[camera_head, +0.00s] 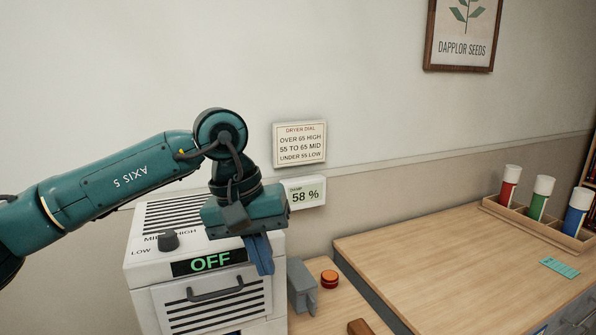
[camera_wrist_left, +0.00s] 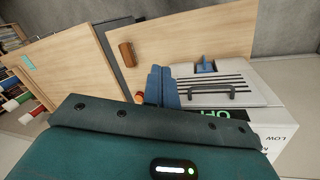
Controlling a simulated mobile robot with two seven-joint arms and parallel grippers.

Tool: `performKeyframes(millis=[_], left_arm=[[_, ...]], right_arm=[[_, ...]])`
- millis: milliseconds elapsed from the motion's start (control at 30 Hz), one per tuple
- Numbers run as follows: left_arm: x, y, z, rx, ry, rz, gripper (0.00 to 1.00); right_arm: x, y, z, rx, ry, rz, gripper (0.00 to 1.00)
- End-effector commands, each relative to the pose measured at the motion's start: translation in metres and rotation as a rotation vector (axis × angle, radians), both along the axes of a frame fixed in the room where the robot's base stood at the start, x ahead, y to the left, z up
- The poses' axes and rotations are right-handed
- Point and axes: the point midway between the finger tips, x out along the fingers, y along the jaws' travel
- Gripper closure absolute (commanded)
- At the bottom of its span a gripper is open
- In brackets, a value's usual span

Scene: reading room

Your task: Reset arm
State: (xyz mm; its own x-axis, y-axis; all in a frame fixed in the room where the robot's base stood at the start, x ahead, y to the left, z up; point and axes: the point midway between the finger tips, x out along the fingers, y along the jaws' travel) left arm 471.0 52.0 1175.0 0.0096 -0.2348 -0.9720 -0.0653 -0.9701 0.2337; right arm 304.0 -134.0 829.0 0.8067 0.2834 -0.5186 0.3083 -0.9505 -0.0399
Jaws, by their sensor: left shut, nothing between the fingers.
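My left gripper (camera_head: 262,262) is shut and empty, with its blue fingers pointing down in front of the dryer's right front edge. In the left wrist view its fingers (camera_wrist_left: 160,88) are together beside the dryer's vented front. I cannot tell whether they touch the dryer. The white dryer (camera_head: 140,275) has a dark dial knob (camera_head: 168,240) near the LOW, MID and HIGH labels, and its display (camera_head: 208,262) reads OFF. The gripper and wrist hide part of the dryer's top right. My right gripper is not in view.
A grey switch box (camera_head: 301,290) and an orange button (camera_head: 329,279) stand just right of the dryer. A damp meter (camera_head: 305,192) reads 58 %. A rack (camera_head: 540,229) of three capped tubes sits on the mostly clear wooden counter (camera_head: 450,270).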

Motion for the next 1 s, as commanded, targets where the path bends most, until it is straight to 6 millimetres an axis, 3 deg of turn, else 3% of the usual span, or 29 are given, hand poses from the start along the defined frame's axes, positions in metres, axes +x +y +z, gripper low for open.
performKeyframes(millis=[100,267,400,500,600,700,767,867,900,1000], left_arm=[[-0.023,-0.036,-0.025,-0.169,0.157,0.055,1.00],[-0.063,-0.088,-0.043,-0.431,0.462,0.194,1.00],[-0.095,-0.127,-0.037,-0.680,0.875,0.398,1.00],[-0.103,-0.141,-0.024,-0.821,1.216,0.574,1.00],[-0.097,-0.142,-0.014,-0.927,1.584,0.759,1.00],[-0.080,-0.131,-0.015,-0.993,1.974,0.949,1.00],[-0.067,-0.119,-0.022,-1.013,2.218,1.058,1.00],[-0.044,-0.092,-0.049,-1.016,2.639,1.230,1.00],[-0.037,-0.079,-0.064,0.936,-2.619,-1.203,1.00],[-0.025,-0.044,-0.114,0.673,-2.306,-1.004,1.00]], right_arm=[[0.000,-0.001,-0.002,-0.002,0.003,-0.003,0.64],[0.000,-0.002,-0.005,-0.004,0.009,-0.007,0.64],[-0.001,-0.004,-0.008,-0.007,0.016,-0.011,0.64],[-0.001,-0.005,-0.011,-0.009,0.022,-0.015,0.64],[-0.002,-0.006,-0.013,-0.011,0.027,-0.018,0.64],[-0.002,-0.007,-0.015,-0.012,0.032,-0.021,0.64],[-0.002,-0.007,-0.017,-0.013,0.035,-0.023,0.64],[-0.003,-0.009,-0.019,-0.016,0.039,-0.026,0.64],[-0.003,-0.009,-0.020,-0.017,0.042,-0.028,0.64],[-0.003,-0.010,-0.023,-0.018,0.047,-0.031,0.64]])
